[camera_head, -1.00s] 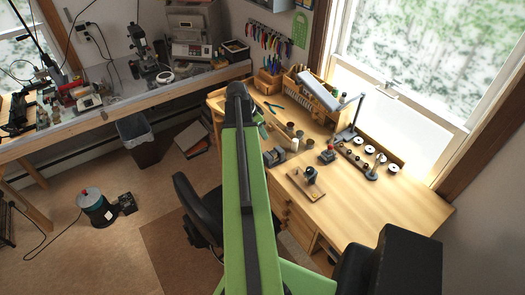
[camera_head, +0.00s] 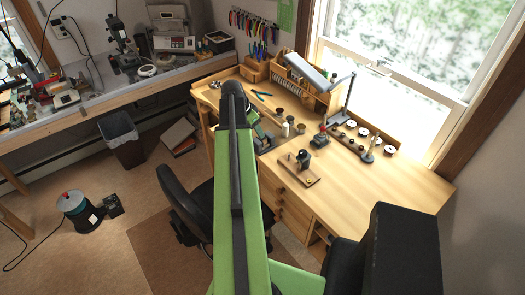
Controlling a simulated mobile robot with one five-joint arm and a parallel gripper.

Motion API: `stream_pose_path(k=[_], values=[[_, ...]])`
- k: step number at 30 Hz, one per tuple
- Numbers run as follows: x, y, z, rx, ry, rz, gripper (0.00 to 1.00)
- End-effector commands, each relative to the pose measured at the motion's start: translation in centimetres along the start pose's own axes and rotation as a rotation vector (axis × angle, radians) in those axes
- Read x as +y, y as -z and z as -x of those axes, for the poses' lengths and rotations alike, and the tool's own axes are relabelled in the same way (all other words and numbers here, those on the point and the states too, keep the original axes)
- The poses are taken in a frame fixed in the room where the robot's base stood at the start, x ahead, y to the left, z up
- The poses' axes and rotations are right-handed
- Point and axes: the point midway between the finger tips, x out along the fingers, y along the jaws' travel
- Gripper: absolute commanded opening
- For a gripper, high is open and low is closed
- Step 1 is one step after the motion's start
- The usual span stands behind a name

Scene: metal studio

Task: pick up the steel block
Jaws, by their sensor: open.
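My green arm (camera_head: 240,200) reaches up the middle of the head view, and its dark rounded joint (camera_head: 233,92) overlaps the left part of the wooden workbench (camera_head: 375,185). My gripper does not show. A small grey, block-like object (camera_head: 264,141) stands on the bench just right of my arm, near the front left edge. It may be the steel block, but it is too small and too partly covered by my arm to be sure.
A wooden stand with a small dark tool (camera_head: 300,167) sits near the bench's front. A lamp (camera_head: 342,102) and a tool rack (camera_head: 310,88) stand behind. A black chair (camera_head: 185,205) is left of my arm. The bench's right side is clear.

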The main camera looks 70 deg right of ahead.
Motion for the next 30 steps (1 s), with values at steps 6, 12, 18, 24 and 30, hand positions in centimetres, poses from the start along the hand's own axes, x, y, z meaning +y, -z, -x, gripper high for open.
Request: stream_pose_path(k=[6, 12, 18, 24, 30], values=[[0.0, 0.1, -1.2, 0.000, 0.000, 0.000, 0.53], [0.2, 0.3, -4.1, -0.001, -0.001, -0.003, 0.53], [0.2, 0.5, -6.6, -0.001, -0.001, -0.001, 0.53], [0.3, 0.7, -6.3, 0.000, -0.001, -0.001, 0.51], [0.3, 0.7, -6.3, 0.000, -0.001, -0.001, 0.25]])
